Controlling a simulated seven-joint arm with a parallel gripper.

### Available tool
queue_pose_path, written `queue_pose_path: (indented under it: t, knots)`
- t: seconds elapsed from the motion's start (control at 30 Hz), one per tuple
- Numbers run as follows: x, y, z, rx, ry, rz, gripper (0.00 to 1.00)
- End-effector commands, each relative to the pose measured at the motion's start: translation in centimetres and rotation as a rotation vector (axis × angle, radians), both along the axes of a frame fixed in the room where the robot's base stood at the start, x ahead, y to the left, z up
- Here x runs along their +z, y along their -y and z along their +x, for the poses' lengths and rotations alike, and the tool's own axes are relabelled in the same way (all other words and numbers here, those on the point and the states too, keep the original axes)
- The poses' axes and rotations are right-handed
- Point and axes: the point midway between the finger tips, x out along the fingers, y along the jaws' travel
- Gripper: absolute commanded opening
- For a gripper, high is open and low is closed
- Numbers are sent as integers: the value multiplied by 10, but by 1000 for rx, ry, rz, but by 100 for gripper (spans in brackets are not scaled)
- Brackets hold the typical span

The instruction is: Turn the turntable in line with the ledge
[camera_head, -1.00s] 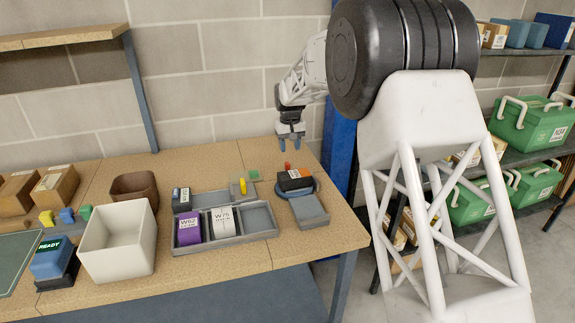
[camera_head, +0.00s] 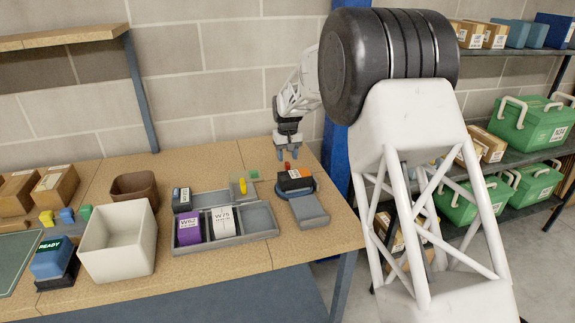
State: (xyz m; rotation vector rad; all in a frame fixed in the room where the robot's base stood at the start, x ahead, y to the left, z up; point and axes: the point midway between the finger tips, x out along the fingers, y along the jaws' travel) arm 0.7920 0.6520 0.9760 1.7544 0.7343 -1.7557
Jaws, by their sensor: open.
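The turntable (camera_head: 313,189) is a round blue disc at the right end of the bench, with an orange and black block (camera_head: 295,179) on it. A small red-orange piece (camera_head: 287,166) stands up behind the block. A flat grey ledge (camera_head: 311,210) lies in front of the turntable, close against it. My gripper (camera_head: 288,155) is open and points down just above and behind the red-orange piece. I cannot tell whether the fingers touch it.
A grey divided tray (camera_head: 262,236) with a purple W62 box (camera_head: 189,228) and a white W75 box (camera_head: 222,222) lies left of the ledge. A cream bin (camera_head: 115,250) stands further left. A blue post (camera_head: 338,150) rises behind the bench's right end.

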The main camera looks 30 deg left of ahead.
Motion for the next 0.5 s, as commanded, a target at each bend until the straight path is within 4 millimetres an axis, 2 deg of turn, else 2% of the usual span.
queue_pose_path:
  t: [0.23,0.5]
  knots:
    - [-29,0,0,0,0,0,45]
    - [-41,0,0,0,0,0,45]
